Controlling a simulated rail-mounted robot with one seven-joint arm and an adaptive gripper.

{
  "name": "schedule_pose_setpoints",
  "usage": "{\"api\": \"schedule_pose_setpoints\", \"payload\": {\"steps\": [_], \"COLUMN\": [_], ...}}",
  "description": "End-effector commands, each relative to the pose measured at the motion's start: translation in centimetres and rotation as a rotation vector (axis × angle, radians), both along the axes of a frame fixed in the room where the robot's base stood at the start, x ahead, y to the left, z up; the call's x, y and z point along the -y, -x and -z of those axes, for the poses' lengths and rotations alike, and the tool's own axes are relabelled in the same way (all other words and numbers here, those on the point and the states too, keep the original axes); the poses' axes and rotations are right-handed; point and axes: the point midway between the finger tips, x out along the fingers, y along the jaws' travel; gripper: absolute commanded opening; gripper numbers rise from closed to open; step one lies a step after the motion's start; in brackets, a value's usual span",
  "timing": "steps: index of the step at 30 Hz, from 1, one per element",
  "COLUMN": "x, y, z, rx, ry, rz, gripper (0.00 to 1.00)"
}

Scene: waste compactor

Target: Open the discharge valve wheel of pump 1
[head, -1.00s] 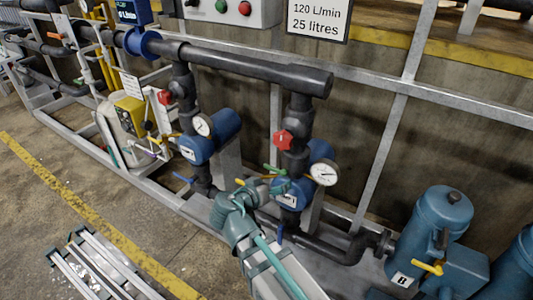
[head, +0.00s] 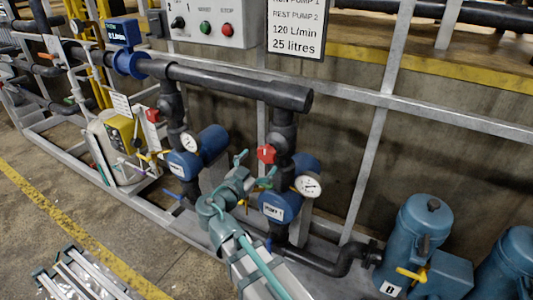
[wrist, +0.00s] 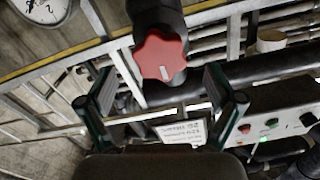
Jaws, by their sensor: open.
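The red valve wheel (head: 266,154) is a lobed knob with a white mark, on the dark vertical pipe above the blue pump labelled pump 1 (head: 275,210). My gripper (head: 256,168) is open just left of and below this wheel, its two green fingers spread. In the wrist view the red wheel (wrist: 160,58) lies ahead between the open fingers of my gripper (wrist: 158,82), slightly beyond their tips. The fingers appear not to touch it. The wheel's lobed face points toward the wrist camera.
A second red wheel (head: 153,115) sits above the left pump (head: 183,165). A white gauge (head: 308,186) is close right of my gripper. A control box (head: 212,22) with green and red buttons and a sign (head: 296,25) are above. Blue tanks (head: 420,232) stand at right.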

Motion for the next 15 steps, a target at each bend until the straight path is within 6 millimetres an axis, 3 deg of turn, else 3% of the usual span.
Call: {"api": "schedule_pose_setpoints", "payload": {"steps": [6, 15], "x": [1.5, 2.3], "y": [-3.1, -4.5], "z": [-0.1, 0.0], "rx": [0.000, -0.001], "ry": [0.000, 0.000], "rz": [0.002, 0.000], "gripper": [0.91, 0.91]}}
